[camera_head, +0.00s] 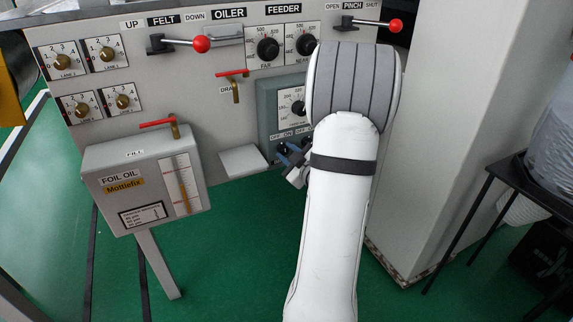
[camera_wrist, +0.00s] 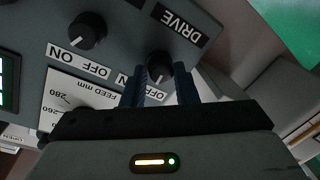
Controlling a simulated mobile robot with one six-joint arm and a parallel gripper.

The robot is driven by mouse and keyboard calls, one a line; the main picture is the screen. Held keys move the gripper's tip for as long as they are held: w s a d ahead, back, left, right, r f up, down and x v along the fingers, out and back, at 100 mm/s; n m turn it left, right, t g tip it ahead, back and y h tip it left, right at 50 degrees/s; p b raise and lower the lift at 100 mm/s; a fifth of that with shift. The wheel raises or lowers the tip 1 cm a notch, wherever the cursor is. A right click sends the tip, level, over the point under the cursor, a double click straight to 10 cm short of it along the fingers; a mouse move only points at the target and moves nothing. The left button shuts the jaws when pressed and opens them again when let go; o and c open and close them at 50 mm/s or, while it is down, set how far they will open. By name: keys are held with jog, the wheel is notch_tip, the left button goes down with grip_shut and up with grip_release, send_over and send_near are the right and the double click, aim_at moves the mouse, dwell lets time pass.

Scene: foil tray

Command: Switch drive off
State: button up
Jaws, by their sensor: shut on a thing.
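The drive switch is a black rotary knob (camera_wrist: 158,66) beside the DRIVE label (camera_wrist: 178,24), on a grey control box (camera_head: 268,108). My gripper (camera_wrist: 160,78), with blue fingers, is shut on this knob, one finger on each side. ON and OFF labels are by the knob, partly covered by the fingers.
A second black knob (camera_wrist: 88,30) with ON and OFF labels is beside the drive knob. The FEED mm dial (camera_wrist: 75,98) is close by. A foil oil tank (camera_head: 150,185) stands at left. A red-tipped lever (camera_head: 201,44) sticks out above. A black table (camera_head: 525,185) stands at right.

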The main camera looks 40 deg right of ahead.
jog(key=n+b, duration=0.3)
jog(key=b, duration=0.1)
jog(key=shift+w+a+n, duration=0.1)
jog(key=shift+a+n, duration=0.05)
jog(key=shift+n, duration=0.15)
jog(key=shift+n+h+b, duration=0.3)
jog(key=shift+n+b, duration=0.2)
jog(key=shift+b, duration=0.15)
jog(key=shift+r, duration=0.15)
jog(key=o, duration=1)
jog(key=shift+g, duration=0.3)
jog(key=shift+s+a+r+p, duration=0.1)
jog(key=shift+s+a+p, duration=0.2)
jog(key=shift+s, duration=0.95)
jog(key=shift+s+a+r+p, duration=0.15)
jog(key=shift+s+p, duration=0.3)
jog(key=shift+s, duration=0.85)
jog(key=shift+s+a+r+p, duration=0.15)
jog(key=shift+s+p, duration=0.2)
jog(key=shift+s, duration=0.9)
